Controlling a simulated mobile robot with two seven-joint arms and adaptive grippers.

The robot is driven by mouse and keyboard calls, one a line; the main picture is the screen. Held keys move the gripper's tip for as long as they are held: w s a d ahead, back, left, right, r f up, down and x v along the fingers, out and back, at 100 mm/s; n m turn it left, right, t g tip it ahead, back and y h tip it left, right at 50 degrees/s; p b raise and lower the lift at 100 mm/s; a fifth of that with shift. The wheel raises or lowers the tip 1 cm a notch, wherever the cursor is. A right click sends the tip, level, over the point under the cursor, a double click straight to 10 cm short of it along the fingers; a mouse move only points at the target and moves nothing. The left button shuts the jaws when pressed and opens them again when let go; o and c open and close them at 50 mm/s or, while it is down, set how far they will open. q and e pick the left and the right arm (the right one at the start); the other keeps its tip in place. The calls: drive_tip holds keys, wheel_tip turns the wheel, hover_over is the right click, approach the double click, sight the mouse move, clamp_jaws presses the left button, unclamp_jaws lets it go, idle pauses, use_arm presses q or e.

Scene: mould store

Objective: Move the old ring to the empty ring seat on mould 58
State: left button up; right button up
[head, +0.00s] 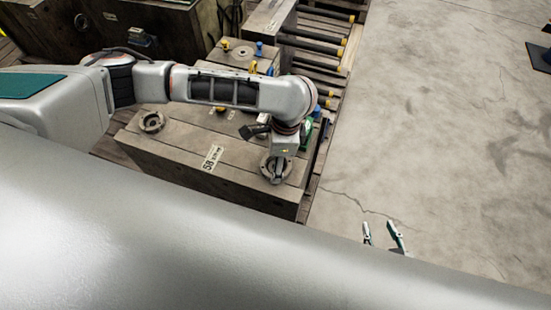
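Mould 58 (180,165) is a grey-brown block with a white label (213,158) reading 58 on its front part. A round metal ring (151,122) sits at its left end. Another ring-shaped part (264,166) is at its right end, partly covered by my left gripper (277,178). That gripper points down at this part's middle; I cannot tell whether it grips it. Which of the two is the old ring is not clear. My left forearm hides part of the mould's top. My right gripper (378,228) is open and empty above the floor, its base hidden by a large grey surface.
Another mould (238,52) with yellow and blue fittings stands behind, next to a roller track (318,42). A dark block stands at the back left. The concrete floor (440,120) on the right is mostly clear, with a dark item (540,56) at the edge.

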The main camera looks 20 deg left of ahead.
idle(0.3)
use_arm(q)
drive_tip(key=o, duration=1.7)
drive_tip(key=shift+c, duration=0.2)
drive_tip(key=shift+f, duration=0.1)
wheel_tip(320, 180, up, 12)
drive_tip(key=d, duration=0.1)
drive_tip(key=shift+w+d, duration=0.2)
drive_tip(key=shift+d, duration=0.05)
